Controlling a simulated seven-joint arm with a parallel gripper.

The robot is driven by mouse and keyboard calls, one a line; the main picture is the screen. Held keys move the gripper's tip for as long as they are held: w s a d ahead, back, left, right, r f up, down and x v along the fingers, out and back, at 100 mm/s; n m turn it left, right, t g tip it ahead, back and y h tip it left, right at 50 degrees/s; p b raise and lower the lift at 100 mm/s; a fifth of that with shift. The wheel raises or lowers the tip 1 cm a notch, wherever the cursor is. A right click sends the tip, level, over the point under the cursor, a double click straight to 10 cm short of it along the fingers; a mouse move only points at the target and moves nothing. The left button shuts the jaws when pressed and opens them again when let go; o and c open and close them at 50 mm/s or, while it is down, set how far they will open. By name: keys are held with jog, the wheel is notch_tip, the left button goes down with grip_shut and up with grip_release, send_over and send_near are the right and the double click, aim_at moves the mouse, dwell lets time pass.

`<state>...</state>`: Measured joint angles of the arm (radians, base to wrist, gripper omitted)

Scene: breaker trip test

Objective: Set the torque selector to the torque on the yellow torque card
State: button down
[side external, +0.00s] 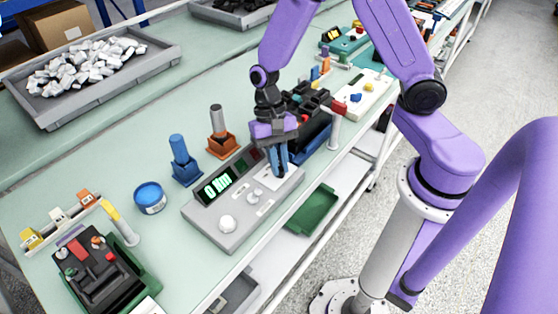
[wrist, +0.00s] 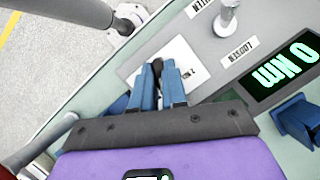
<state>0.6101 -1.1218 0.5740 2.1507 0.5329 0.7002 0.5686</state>
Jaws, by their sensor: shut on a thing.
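The grey tester box (side external: 213,238) has a lit green display (side external: 217,188) reading 0 Nm, which also shows upside down in the wrist view (wrist: 285,68). My gripper (side external: 281,170) points down over the white plate (side external: 268,182) at the box's right end. In the wrist view its blue fingers (wrist: 158,82) are closed on a small dark piece (wrist: 157,66) at that plate; it may be the selector, but the fingers hide most of it. A yellow card-like piece (side external: 31,239) stands in the rack at far left; its print is too small to read.
A blue round tin (side external: 150,198), a blue holder (side external: 186,172) and an orange holder (side external: 222,144) stand nearby. A green tray (side external: 314,211) is below the bench edge.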

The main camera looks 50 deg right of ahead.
jog(key=n+h, duration=0.1)
jog(key=n, duration=0.1)
jog(key=n+h, duration=0.1)
jog(key=n, duration=0.2)
jog(key=shift+a+n+g, duration=0.15)
jog(key=shift+n+g, duration=0.15)
dwell(0.4)
jog(key=c, duration=1.2)
grip_release()
jog(key=shift+o, duration=0.2)
jog(key=v, duration=1.7)
jog(key=shift+r, duration=0.3)
jog(key=shift+w+a, duration=0.1)
jog(key=shift+a, duration=0.05)
jog(key=s+d+f+n+t, duration=0.1)
jog(key=s+d+n+t, duration=0.1)
jog(key=s+n, duration=0.4)
jog(key=s+d+f+n+t, duration=0.1)
jog(key=s+d+n, duration=0.3)
jog(key=s, duration=1.2)
jog(key=n+t, duration=0.1)
jog(key=n, duration=0.2)
jog(key=shift+d+f+t, duration=0.15)
jog(key=shift+d+t, duration=0.05)
jog(key=shift+t, duration=0.2)
